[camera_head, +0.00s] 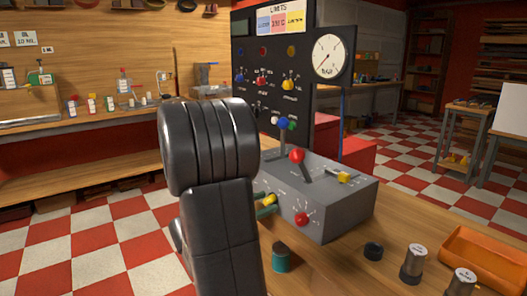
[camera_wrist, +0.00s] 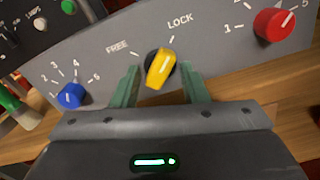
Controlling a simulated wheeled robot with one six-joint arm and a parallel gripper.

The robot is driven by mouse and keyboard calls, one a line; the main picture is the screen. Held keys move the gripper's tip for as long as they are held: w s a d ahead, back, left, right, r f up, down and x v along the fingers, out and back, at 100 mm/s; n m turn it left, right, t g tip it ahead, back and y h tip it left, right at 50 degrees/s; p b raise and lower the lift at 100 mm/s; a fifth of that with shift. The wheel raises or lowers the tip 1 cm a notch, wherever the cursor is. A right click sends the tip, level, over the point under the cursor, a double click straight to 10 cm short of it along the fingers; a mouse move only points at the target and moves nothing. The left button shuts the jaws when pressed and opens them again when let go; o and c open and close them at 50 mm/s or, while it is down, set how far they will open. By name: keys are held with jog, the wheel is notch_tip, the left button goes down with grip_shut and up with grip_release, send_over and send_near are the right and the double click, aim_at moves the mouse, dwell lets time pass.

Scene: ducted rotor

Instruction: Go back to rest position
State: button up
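My gripper (camera_wrist: 160,78) is open. Its two green fingers stand on either side of a yellow knob (camera_wrist: 160,70), with a gap on each side. The knob sits on a grey panel between the words FREE and LOCK; its upper end leans right, toward LOCK. In the head view my gripper (camera_head: 265,204) is at the near left face of the grey control box (camera_head: 345,212), by the same yellow knob (camera_head: 270,199). I cannot tell whether a finger touches the panel. My dark arm hides part of the box's left side.
A red knob (camera_wrist: 274,24) and a blue knob (camera_wrist: 71,95) flank the yellow one. On top of the box are a red-balled lever (camera_head: 297,156) and another yellow knob (camera_head: 343,177). A dark panel with a gauge (camera_head: 328,55) stands behind. An orange tray (camera_head: 487,258) lies right.

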jog(key=n+p, duration=0.3)
jog(key=shift+r+n, duration=0.15)
jog(key=shift+n, duration=0.15)
jog(key=shift+f+n+p, duration=0.2)
jog(key=shift+n+p, duration=0.5)
jog(key=shift+n, duration=0.3)
